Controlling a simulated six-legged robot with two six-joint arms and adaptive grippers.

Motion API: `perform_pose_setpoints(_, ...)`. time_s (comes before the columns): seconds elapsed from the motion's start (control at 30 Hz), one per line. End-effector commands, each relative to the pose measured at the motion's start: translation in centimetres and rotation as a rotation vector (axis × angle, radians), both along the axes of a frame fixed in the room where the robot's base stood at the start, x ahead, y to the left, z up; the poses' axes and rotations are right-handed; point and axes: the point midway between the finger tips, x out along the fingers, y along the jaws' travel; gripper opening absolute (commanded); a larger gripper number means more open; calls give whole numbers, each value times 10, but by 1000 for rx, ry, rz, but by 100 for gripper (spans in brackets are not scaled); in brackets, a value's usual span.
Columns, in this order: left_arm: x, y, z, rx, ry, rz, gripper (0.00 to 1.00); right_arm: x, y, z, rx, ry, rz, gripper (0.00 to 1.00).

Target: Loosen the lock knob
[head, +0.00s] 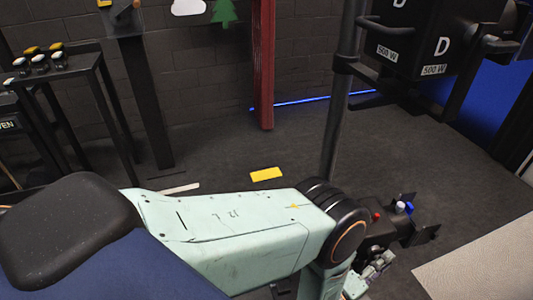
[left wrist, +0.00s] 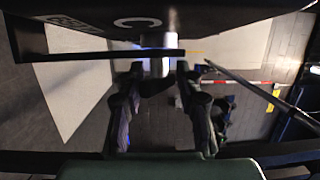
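My left gripper (head: 381,262) has its grey fingers low in the head view, beyond the elbow of my teal arm. In the left wrist view its two fingertips (left wrist: 160,72) stand apart, on either side of a pale, short cylinder that looks like the lock knob (left wrist: 157,66). A narrow gap seems to show beside it, and I see no firm contact. The knob's top lies under a large black housing (left wrist: 210,16) marked with a letter. A black fixture (head: 385,232) with red, white and blue parts is close by the gripper in the head view. My right gripper is out of view.
A black lamp (head: 410,40) marked D, 500 W hangs on a dark pole (head: 345,110). A button stand (head: 60,72) is at the left. A pale panel (head: 490,255) is at the lower right. A thin dark rod (left wrist: 250,88) crosses beside the gripper. Open floor lies beyond.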

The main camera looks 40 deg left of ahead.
Motion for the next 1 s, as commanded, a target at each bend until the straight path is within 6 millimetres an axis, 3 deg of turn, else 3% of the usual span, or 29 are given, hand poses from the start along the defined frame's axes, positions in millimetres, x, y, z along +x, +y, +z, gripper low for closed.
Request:
perform_pose_setpoints(0.07, 0, 0, 5, 32, 36, -1, 34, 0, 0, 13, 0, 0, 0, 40)
perform_pose_setpoints(0.5, -74, 29, 0, 27, 32, 0, 34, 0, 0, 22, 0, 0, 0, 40)
perform_pose_setpoints(0.73, -72, 60, -25, -65, 266, 36, 34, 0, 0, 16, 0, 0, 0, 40)
perform_pose_setpoints(1.0, -84, 98, -49, -191, 537, 130, 34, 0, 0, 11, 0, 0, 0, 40)
